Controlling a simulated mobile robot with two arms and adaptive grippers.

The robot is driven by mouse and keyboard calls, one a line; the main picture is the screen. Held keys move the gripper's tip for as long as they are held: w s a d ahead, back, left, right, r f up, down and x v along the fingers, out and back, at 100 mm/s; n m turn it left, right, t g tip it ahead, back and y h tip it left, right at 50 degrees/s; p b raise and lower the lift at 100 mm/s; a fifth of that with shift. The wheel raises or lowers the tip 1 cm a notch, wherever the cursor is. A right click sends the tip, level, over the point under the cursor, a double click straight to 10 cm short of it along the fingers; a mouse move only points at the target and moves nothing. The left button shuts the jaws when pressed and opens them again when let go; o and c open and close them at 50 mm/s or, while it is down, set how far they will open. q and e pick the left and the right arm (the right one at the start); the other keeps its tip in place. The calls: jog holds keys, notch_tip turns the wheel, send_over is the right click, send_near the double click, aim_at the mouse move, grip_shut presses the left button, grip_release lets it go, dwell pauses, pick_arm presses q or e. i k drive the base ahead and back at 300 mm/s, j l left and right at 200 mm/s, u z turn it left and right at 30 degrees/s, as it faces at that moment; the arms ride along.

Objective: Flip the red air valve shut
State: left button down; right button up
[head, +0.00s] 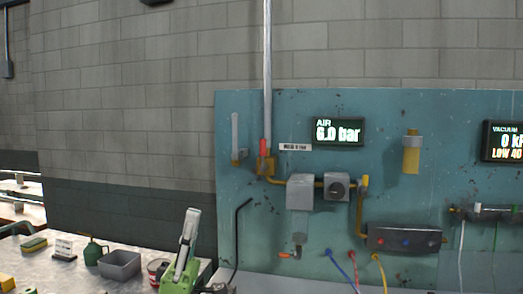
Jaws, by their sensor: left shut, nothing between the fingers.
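The red air valve (264,149) is on the teal panel at the foot of a vertical grey pipe. Its red handle stands upright, in line with the pipe, above a brass-coloured body (265,167). A small white label (295,147) is beside it; its text is too small to read surely. The display (338,131) reads AIR 6.0 bar. My left gripper (192,215) appears low in the picture, left of the panel's lower edge. It points up, is shut and empty, and is well below and left of the valve, apart from it. My right gripper is not in view.
The bench at lower left holds a grey bin (119,265), a green can (94,252) and a sponge (34,244). A black bent rod (238,235) stands between my left gripper and the panel fittings. Grey boxes (300,193) and coloured hoses are right of the valve.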

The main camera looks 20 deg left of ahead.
aim_at(264, 168)
jog(key=i, duration=1.05)
